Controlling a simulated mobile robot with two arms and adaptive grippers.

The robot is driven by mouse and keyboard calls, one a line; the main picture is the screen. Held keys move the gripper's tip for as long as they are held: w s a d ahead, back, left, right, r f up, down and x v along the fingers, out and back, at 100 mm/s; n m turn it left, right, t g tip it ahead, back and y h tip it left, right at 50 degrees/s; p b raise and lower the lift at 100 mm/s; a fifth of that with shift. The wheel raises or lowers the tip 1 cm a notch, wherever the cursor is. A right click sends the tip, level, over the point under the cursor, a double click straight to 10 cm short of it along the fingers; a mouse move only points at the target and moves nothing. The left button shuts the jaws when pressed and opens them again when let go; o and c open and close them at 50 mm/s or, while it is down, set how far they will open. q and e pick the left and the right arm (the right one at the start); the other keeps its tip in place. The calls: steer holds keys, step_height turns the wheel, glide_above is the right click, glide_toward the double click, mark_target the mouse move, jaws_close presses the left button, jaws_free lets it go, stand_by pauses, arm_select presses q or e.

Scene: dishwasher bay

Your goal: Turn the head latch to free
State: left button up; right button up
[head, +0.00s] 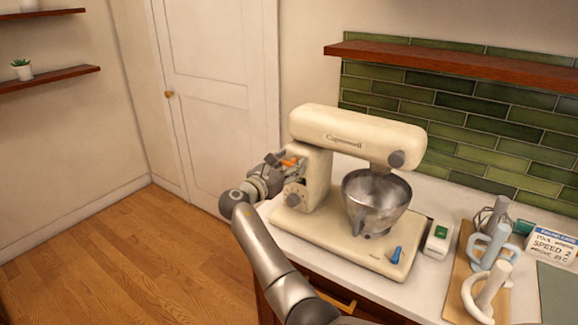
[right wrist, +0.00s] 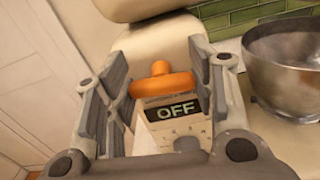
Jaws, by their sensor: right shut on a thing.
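A cream stand mixer (head: 352,124) stands on the counter, its head level over a steel bowl (head: 374,203). The orange head latch (head: 291,161) is on the side of the mixer's column; in the right wrist view the latch (right wrist: 163,84) lies crosswise above a small display (right wrist: 174,109) reading OFF. My right gripper (head: 277,164) is at the column, shut on the latch, with one finger on each side of it in the right wrist view. My left gripper is not in view.
A blue lever (head: 396,254) sits on the mixer base. Right of it are a small box with a green top (head: 438,236), a wooden board (head: 457,284) with mixer attachments and a speed sign (head: 552,245). Floor (head: 130,255) left of the counter is clear.

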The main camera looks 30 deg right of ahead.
steer(key=m+b, duration=0.1)
steer(key=m, duration=0.1)
steer(key=m+b, duration=0.4)
steer(key=shift+s+d+f+m, duration=0.1)
steer(key=shift+s+f+m, duration=0.1)
steer(key=shift+f+m, duration=0.15)
steer(key=m+b, duration=0.6)
steer(key=shift+f+m, duration=0.1)
steer(key=shift+m, duration=0.15)
steer(key=shift+m+b, duration=1.9)
steer(key=o, duration=1)
steer(key=shift+s, duration=0.1)
steer(key=shift+o, duration=0.2)
